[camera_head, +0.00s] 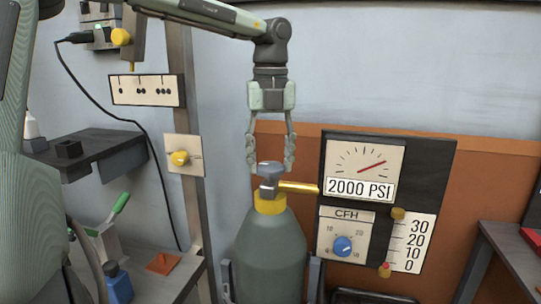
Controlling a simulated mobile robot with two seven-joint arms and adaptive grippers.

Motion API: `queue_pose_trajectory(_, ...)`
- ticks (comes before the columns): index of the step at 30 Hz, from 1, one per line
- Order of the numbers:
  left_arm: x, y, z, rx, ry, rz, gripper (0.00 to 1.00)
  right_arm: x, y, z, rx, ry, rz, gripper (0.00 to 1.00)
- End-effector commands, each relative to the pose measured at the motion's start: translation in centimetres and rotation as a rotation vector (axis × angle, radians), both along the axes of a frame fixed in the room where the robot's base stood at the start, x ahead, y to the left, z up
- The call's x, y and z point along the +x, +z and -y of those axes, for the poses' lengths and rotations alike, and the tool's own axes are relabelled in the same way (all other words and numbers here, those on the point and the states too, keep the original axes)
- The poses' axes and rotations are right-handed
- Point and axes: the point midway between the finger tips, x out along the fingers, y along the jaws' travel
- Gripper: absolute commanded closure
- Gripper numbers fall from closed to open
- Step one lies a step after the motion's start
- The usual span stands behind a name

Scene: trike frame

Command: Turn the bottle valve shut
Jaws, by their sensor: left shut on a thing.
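The gas bottle (272,252) stands upright, dark green with a yellow collar (270,201) at its neck. The bottle valve (270,185) sits on top, with a grey handle (270,168) and a brass outlet tube (299,187) running right to the gauge panel. My left gripper (271,162) points straight down over the bottle, its two fingers on either side of the valve handle and shut on it. My right gripper is not in view.
The gauge panel (447,165) right of the bottle reads 2000 PSI, with a blue CFH knob (342,246) below. A metal post (190,100) with a yellow knob (180,158) stands left.

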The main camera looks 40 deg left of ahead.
Motion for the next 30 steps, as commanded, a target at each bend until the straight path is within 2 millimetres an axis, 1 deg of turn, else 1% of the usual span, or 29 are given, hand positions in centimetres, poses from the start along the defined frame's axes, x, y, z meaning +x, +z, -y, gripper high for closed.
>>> queue_pose_trajectory(9, 0.0, 0.1, 0.0, 0.000, -0.300, 0.000, 0.80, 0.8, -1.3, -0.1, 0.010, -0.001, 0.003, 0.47)
queue_pose_trajectory(22, 0.0, 0.1, 0.0, 0.000, -0.708, 0.000, 0.80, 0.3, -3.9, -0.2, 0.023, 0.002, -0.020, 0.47)
queue_pose_trajectory(30, 0.0, 0.1, 0.0, 0.001, -0.964, 0.001, 0.80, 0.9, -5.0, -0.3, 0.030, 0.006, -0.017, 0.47)
